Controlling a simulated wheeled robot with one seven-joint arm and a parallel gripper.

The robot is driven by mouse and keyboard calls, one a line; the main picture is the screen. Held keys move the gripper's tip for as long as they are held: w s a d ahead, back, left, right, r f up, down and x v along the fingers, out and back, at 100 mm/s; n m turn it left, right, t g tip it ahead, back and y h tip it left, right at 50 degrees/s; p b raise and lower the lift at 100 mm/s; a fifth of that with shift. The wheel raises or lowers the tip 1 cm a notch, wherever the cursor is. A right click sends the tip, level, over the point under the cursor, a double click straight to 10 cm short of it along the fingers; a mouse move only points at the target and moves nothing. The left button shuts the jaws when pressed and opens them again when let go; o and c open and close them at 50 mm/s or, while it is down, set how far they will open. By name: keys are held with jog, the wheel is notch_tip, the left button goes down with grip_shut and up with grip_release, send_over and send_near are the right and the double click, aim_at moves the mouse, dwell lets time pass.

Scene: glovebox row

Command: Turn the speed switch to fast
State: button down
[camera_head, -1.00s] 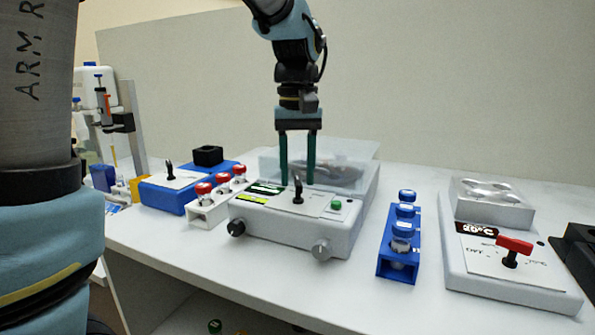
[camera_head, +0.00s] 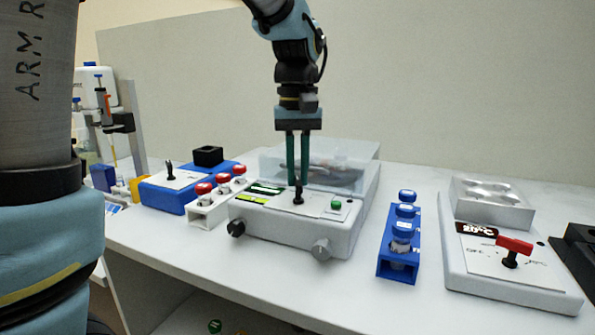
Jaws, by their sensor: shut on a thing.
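A black upright lever switch (camera_head: 298,196) stands on the front panel of the white machine (camera_head: 290,232) with the clear lid (camera_head: 350,156). My gripper (camera_head: 298,183) points straight down over this panel. Its two green fingers are close together and shut on the top of the lever, hiding part of it. The lever looks near upright. Any speed wording on the panel is too small to read.
A green button (camera_head: 336,205) and two front knobs are on the same machine. A blue box (camera_head: 172,190) with another black lever and a white rack of red-capped vials (camera_head: 207,211) stand left. A blue vial rack (camera_head: 387,262) and a heater block with a red-handled switch (camera_head: 514,245) stand right.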

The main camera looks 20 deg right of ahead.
jog(key=shift+m, duration=0.3)
jog(key=shift+d+r+m+p, duration=0.1)
jog(key=shift+m+p, duration=0.8)
jog(key=shift+m, duration=0.3)
jog(key=shift+s+d+m+p, duration=0.15)
jog(key=shift+m+p, duration=0.5)
jog(key=shift+m, duration=0.75)
jog(key=c, duration=0.9)
grip_release()
notch_tip(320, 180, up, 11)
jog(key=shift+f, duration=0.2)
